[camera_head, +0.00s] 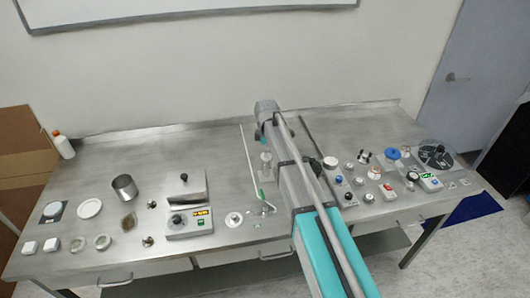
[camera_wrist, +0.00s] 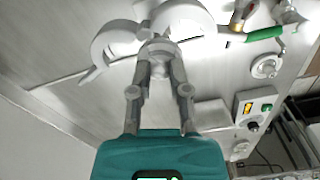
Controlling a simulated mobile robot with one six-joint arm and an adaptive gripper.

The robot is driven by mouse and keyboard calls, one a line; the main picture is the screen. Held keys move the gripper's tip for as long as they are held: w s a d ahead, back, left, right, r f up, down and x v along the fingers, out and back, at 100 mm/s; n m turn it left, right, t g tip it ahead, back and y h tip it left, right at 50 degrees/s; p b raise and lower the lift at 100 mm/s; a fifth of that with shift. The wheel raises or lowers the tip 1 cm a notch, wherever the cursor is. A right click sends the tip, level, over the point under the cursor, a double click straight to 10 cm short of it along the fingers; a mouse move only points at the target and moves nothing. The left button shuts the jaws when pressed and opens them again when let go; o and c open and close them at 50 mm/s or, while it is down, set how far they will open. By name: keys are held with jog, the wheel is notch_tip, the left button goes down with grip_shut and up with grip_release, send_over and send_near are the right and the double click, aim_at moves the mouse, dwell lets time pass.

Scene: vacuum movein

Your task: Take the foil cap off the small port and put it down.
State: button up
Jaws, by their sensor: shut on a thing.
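My gripper (camera_wrist: 159,48) reaches up from its teal body in the wrist view. Its two fingers are shut on a small grey metallic piece (camera_wrist: 158,43), which looks like the foil cap. The fingers cover much of it, and I cannot tell whether it is still seated on the small port. White curved ring-like parts (camera_wrist: 112,42) lie right behind and beside the fingertips. In the head view my arm crosses the middle of the bench, and a small metal fitting (camera_head: 266,168) shows just left of it. The fingertips are not clear there.
A green-handled part (camera_wrist: 265,33) and a control box (camera_wrist: 254,108) lie right of the gripper in the wrist view. The steel bench (camera_head: 110,165) holds a metal cup (camera_head: 124,187), a white dish (camera_head: 89,208) and several knobs and fittings right of my arm. Bare bench lies at the back left.

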notch_tip(320, 180, up, 2)
jog(key=shift+r+p, duration=0.1)
jog(key=shift+p, duration=0.8)
jog(key=s+d+r+p, duration=0.4)
jog(key=s+r+p, duration=0.6)
jog(key=s, duration=0.3)
jog(key=shift+s+r, duration=0.2)
jog(key=shift+r+p, duration=0.2)
jog(key=shift+p, duration=0.2)
jog(key=shift+r+p, duration=1.3)
jog(key=shift+p, duration=0.05)
notch_tip(320, 180, down, 13)
jog(key=b, duration=1.3)
jog(key=shift+w+d+r, duration=0.1)
jog(key=shift+d, duration=0.05)
